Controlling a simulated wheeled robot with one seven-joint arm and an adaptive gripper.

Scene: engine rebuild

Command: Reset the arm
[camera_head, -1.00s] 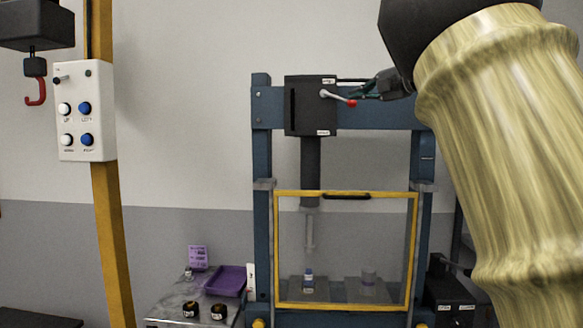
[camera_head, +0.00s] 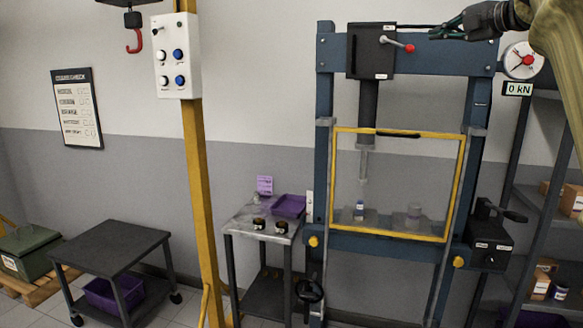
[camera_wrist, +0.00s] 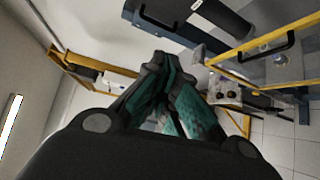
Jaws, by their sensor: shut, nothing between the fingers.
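My gripper (camera_head: 440,31) is at the upper right of the head view, with its fingers pointing left in front of the press's top beam. Its dark and teal fingers are shut and hold nothing. The fingers also fill the middle of the wrist view (camera_wrist: 170,88). The blue press frame (camera_head: 326,100) stands at centre right. Its black head unit (camera_head: 367,50) has a lever with a red knob (camera_head: 409,47), just left of my fingertips. I cannot tell the depth gap between them.
A yellow-framed guard (camera_head: 338,185) covers the press bay. A round gauge (camera_head: 523,60) and shelves (camera_head: 546,205) stand to the right. A yellow post (camera_head: 194,170) carries a button box (camera_head: 176,57). A small table (camera_head: 246,226) and a dark cart (camera_head: 105,245) stand left.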

